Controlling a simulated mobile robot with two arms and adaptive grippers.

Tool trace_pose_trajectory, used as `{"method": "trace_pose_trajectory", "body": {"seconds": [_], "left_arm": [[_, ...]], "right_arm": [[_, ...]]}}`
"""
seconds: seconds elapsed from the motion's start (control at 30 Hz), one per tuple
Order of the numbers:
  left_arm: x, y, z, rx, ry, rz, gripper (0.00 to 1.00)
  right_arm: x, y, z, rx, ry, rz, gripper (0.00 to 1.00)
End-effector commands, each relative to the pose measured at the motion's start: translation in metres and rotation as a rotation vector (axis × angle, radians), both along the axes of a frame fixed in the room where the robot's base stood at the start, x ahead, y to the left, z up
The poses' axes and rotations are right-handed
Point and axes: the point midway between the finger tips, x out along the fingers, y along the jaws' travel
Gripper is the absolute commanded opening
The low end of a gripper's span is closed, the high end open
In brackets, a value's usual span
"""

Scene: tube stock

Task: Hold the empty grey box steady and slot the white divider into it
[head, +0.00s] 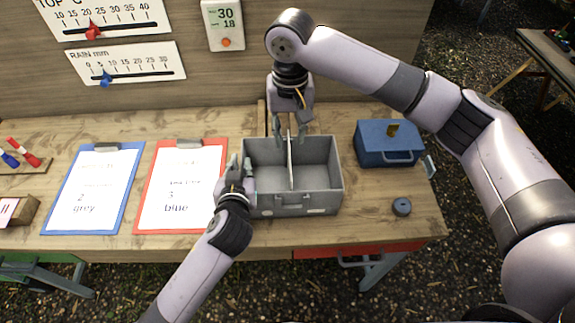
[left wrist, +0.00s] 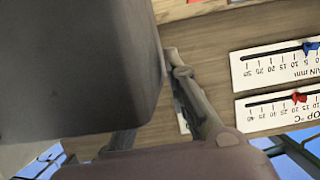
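The open grey box (head: 318,200) stands on the wooden table. It fills the left part of the left wrist view (left wrist: 70,75). The white divider (head: 291,165) stands upright inside the box, front to back near the middle, splitting it in two. Whether its lower edge is fully seated is hidden. My left gripper (head: 243,168) is at the box's left wall and appears shut on it; one finger (left wrist: 195,95) shows beside the box in the left wrist view. My right gripper (head: 292,142) points down at the box's rear, its fingers spread apart either side of the divider's far end.
A closed blue box (head: 388,146) and a dark round object (head: 401,206) are right of the grey box. Red (head: 140,222) and blue (head: 52,222) clipboards lie to the left. A panel with gauges (head: 126,64) rises behind. The table's front edge is close.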

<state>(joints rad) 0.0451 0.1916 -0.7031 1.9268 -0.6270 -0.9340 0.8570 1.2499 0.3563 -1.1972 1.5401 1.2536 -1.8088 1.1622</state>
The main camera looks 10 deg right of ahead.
Motion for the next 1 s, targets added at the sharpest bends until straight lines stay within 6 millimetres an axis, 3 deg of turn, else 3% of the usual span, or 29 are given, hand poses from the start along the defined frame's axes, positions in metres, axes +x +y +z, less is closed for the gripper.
{"method": "trace_pose_trajectory", "body": {"seconds": [0.17, 0.53, 0.67, 1.0], "left_arm": [[0.0, 0.0, 0.0, 0.0, 0.0, 0.0, 0.28], [-0.005, 0.0, 0.002, -0.001, 0.001, -0.001, 0.28], [-0.022, 0.001, 0.008, -0.003, 0.003, -0.001, 0.28], [-0.087, 0.006, 0.035, -0.003, 0.004, 0.0, 0.28]], "right_arm": [[0.0, 0.0, 0.0, 0.0, 0.0, 0.0, 0.28], [0.0, 0.0, 0.0, 0.0, 0.0, 0.0, 0.28], [0.0, 0.0, 0.0, 0.0, 0.0, 0.0, 0.28], [0.0, 0.0, 0.0, 0.0, 0.0, 0.0, 0.28]]}}
